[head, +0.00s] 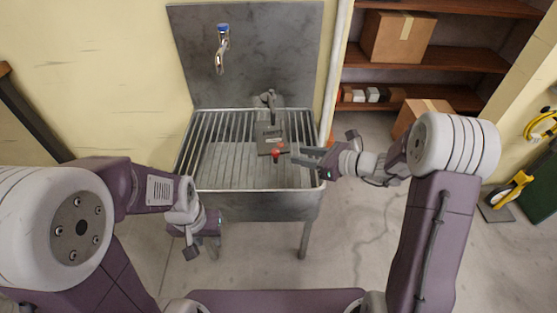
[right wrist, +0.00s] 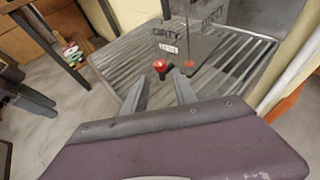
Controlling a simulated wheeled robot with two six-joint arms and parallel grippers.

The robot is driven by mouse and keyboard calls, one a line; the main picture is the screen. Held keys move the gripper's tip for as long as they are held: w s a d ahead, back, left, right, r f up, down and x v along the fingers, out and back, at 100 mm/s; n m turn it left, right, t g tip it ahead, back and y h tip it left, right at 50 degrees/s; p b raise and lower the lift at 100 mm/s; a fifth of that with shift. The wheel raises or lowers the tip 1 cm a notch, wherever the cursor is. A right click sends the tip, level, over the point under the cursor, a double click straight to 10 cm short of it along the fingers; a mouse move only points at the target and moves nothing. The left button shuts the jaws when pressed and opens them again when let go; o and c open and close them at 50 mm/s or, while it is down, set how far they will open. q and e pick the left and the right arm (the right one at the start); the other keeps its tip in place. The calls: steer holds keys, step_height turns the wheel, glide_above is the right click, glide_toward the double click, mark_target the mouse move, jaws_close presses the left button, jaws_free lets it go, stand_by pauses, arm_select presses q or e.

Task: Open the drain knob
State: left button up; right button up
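A red knob (head: 276,153) is at the front of a grey unit (head: 268,135) in the slatted metal sink. The knob also shows in the right wrist view (right wrist: 160,66), just beyond the fingertips and roughly between them. A second, smaller red part (right wrist: 188,66) is on the unit to its right. My right gripper (head: 297,155) is over the right side of the sink, close to the knob. In the right wrist view its fingers (right wrist: 160,80) are apart with nothing between them. My left gripper (head: 190,248) hangs in front of the sink's left side, its fingers unclear.
The sink rim (head: 255,205) runs in front of the unit. Shelves with a cardboard box (head: 397,37) stand at the back right. The sink's left side is free.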

mark_target(275, 151)
steer(key=b+x, duration=0.3)
steer(key=x, duration=0.6)
steer(key=shift+a, duration=0.1)
steer(key=shift+c, duration=0.3)
jaws_close()
steer(key=shift+r, duration=0.1)
